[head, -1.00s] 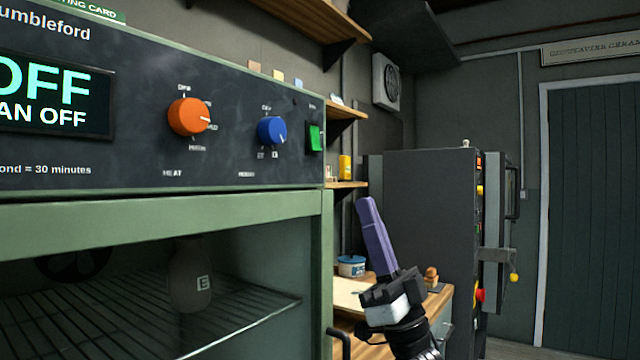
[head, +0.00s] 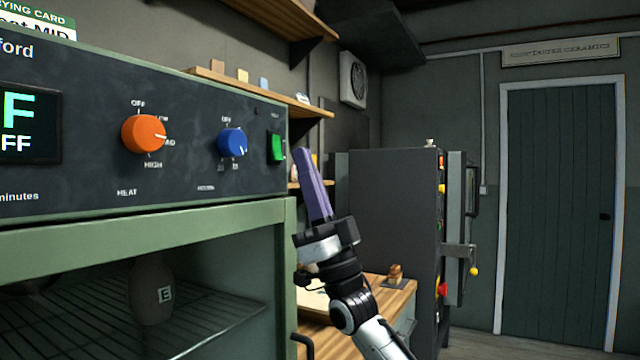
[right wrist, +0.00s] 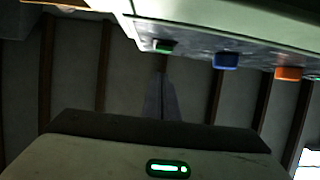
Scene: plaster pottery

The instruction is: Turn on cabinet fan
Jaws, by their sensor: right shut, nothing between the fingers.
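The drying cabinet's dark control panel (head: 70,100) shows an orange heat knob (head: 144,133), a blue knob (head: 232,143) and a green rocker switch (head: 276,149) at its right end. The cut-off display (head: 28,125) shows parts of "OFF" lines. My right gripper (head: 302,155) is shut and empty, its purple fingers pointing up just right of the green switch. Whether it touches the switch I cannot tell. In the right wrist view the fingers (right wrist: 160,98) point toward the green switch (right wrist: 163,46), with the blue knob (right wrist: 226,60) and orange knob (right wrist: 288,73) to the right. My left gripper is not in view.
A pale vase marked E (head: 152,290) stands on the wire rack inside the cabinet. Wooden shelves (head: 300,108) hang behind the panel's right end. A wooden worktop (head: 390,300) lies below my right arm. A dark grey kiln-like cabinet (head: 390,210) and a green door (head: 555,210) are farther right.

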